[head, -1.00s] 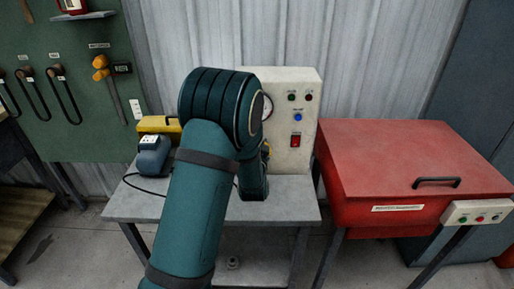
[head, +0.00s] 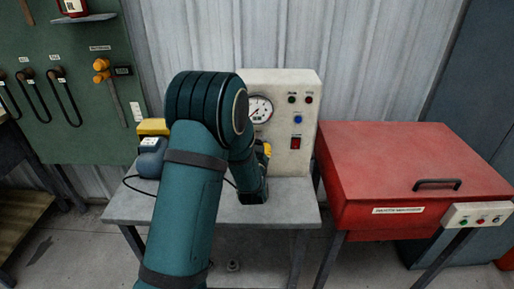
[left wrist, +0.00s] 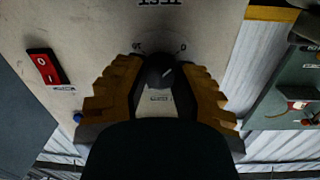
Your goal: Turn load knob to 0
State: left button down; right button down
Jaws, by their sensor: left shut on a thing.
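The load knob (left wrist: 160,70) is a dark round knob on the cream panel (left wrist: 205,25). It shows in the left wrist view, with a small light mark on its face and small printed marks on both sides above it. I cannot clearly read its setting. My left gripper (left wrist: 158,78) has its yellow ridged fingers on both sides of the knob and is shut on it. In the head view, my left arm hides the knob and most of the gripper (head: 264,151); only some yellow of the fingers shows. My right gripper is in neither view.
The cream panel carries a round gauge (head: 259,109), small lights and a red switch (head: 295,143). It stands on a grey table (head: 290,196). A blue device (head: 151,160) with a cable sits left of my arm. A red lidded box (head: 400,165) stands at right.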

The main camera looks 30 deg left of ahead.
pick_arm(q)
jog(key=c, duration=0.7)
grip_release()
jog(key=shift+w+r, duration=0.1)
jog(key=shift+r, duration=0.15)
jog(key=shift+o, duration=0.2)
jog(key=shift+f, duration=0.1)
jog(key=shift+s+d+f, duration=0.1)
jog(key=shift+s+d, duration=0.05)
jog(key=shift+s, duration=0.2)
jog(key=v, duration=1.1)
jog(key=shift+s+d, duration=0.1)
jog(key=shift+s, duration=0.1)
